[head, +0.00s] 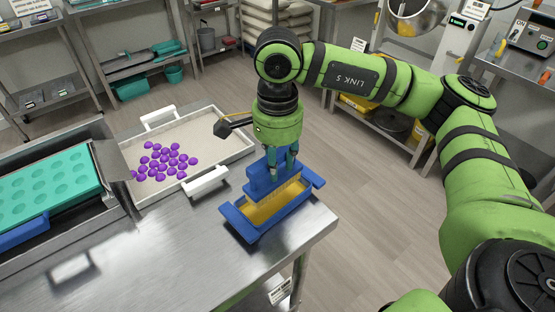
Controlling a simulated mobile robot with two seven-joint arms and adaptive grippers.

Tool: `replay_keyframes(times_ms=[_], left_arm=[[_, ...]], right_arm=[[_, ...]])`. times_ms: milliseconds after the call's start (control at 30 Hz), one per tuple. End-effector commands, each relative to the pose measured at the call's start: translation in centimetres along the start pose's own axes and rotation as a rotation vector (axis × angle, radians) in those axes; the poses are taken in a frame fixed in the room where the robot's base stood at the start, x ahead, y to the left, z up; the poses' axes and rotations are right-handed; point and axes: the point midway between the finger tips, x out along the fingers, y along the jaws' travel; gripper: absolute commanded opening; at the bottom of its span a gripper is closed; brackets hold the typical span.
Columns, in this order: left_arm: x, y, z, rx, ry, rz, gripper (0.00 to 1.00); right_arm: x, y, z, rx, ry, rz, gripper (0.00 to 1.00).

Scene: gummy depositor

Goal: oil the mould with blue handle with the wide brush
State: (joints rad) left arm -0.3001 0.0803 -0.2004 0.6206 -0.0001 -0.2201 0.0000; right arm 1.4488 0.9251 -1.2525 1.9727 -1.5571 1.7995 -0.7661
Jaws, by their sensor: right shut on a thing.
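My right gripper (281,160) points down at the right end of the steel table and is shut on the wide brush (262,182), a broad blue block. The brush is at the blue oil tray (238,224), which holds yellow oil. Its lower edge is low over or in the oil; I cannot tell whether it touches. The teal mould (48,188) with round cavities lies at the left, in a metal machine bed, with its blue handle (25,234) at the near side. My left gripper is out of view.
A white-handled tray (236,153) with purple gummies (165,160) on a pale bed lies between mould and oil tray. The steel table top (160,250) in front is clear. Shelves and machines stand at the back, beyond open floor.

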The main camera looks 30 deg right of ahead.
Motion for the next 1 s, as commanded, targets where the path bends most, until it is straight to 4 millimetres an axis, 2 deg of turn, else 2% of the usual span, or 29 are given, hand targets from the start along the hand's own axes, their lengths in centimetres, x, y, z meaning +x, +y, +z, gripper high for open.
replay_keyframes(times_ms=[267,600,1000], left_arm=[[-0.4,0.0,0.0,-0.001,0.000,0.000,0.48],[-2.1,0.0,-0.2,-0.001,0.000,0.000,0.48],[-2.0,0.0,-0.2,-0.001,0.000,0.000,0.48]], right_arm=[[-0.6,0.0,0.0,0.000,0.000,-0.001,0.00],[-4.1,-0.1,0.0,0.001,-0.001,-0.001,0.00],[-4.0,0.0,0.0,0.000,0.000,-0.001,0.00]])
